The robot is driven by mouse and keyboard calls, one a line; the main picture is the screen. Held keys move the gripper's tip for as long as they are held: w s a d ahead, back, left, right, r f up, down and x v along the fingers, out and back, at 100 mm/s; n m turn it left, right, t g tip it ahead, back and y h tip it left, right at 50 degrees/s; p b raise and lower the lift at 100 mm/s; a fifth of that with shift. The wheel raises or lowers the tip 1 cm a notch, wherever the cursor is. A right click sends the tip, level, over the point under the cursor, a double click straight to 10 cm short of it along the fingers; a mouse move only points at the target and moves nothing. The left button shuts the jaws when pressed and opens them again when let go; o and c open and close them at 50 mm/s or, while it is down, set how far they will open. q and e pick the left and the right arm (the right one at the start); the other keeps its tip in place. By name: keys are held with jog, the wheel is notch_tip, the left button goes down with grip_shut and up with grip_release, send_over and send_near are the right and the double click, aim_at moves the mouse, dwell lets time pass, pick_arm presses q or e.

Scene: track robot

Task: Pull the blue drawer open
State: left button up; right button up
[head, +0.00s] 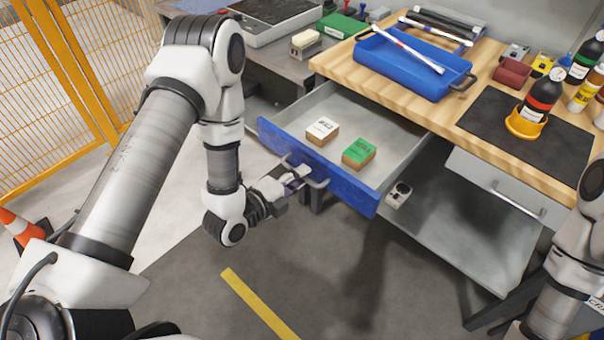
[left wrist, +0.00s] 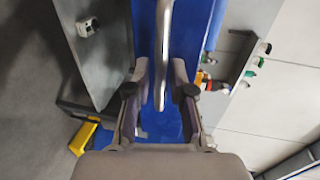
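The blue drawer (head: 345,182) stands pulled out from under the wooden bench top. Its blue front carries a grey metal bar handle (head: 318,183). Inside the drawer lie a white-topped box (head: 322,130) and a green-topped box (head: 359,152). My left gripper (head: 297,176) is at the handle. In the left wrist view the handle (left wrist: 164,50) runs between the two fingers of my left gripper (left wrist: 161,82), with a narrow gap showing beside it, so the fingers look open around it. Part of my right arm shows at the right edge; its gripper is out of view.
A blue tray (head: 385,68) with a white rod is on the bench top (head: 337,67). Bottles stand at the right, one in a yellow holder (head: 525,124). A grey closed drawer (head: 487,180) is at the right. A yellow fence (head: 60,90) stands left. The floor before the drawer is clear.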

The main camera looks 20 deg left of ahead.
pick_arm(q)
jog(key=v, duration=0.6)
jog(key=shift+s+a, duration=0.1)
jog(key=shift+s, duration=0.05)
jog(key=s+d+f+n+g+y+p, duration=0.2)
jog(key=s+f+n+g+p, duration=0.4)
jog(key=s+f+g, duration=0.15)
jog(key=s+a+f+n+g+y, duration=0.1)
jog(key=s+a+f+n+g, duration=0.1)
jog(key=s+n, duration=0.4)
jog(key=s+a+f+n+g+y, duration=0.2)
jog(key=s+n+g, duration=0.3)
jog(key=n, duration=0.5)
jog(key=shift+s+f+n, duration=0.3)
jog(key=shift+s+f, duration=0.5)
